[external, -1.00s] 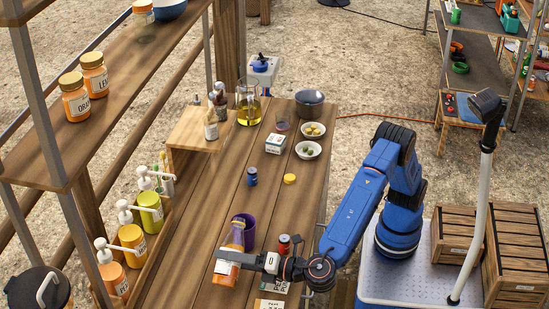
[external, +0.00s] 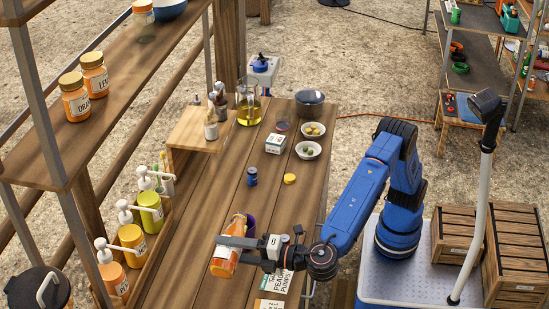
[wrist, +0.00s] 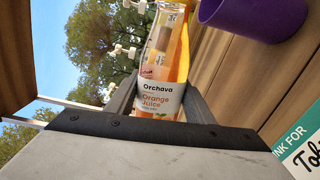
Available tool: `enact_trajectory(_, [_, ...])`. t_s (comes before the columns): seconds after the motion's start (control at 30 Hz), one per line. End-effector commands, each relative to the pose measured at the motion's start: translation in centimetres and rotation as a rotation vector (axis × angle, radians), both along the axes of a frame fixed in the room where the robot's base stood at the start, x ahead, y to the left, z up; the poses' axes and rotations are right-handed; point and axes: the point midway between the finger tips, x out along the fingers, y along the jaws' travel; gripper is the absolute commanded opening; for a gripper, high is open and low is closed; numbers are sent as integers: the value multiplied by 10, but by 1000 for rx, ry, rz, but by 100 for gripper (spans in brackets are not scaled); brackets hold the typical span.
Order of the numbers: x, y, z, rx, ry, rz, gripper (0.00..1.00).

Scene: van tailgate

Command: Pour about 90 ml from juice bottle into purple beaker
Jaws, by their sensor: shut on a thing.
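My gripper (external: 232,250) is shut on the juice bottle (external: 226,262), a clear bottle of orange juice with a white label, held above the table. In the wrist view the bottle (wrist: 163,92) reads "Orchava Orange Juice" and is tilted relative to the table, with juice along its right side. Its mouth is cut off by the top of that view. The purple beaker (external: 251,227) stands on the table behind the gripper and bottle, mostly hidden. In the wrist view the beaker (wrist: 255,22) is at the top right, apart from the bottle. No stream of juice shows.
The wooden table (external: 200,235) is clear left of the bottle. A blue jar (external: 252,176) and yellow lid (external: 289,179) lie farther back. Pump bottles (external: 132,244) line the left edge. Printed cards (external: 272,283) lie at the front right.

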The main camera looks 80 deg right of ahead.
Motion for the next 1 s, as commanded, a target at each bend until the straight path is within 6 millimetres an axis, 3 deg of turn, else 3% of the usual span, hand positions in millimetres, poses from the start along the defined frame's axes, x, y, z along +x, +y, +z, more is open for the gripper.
enact_trajectory(1.0, [0,-1,18,140,-7,0,18])
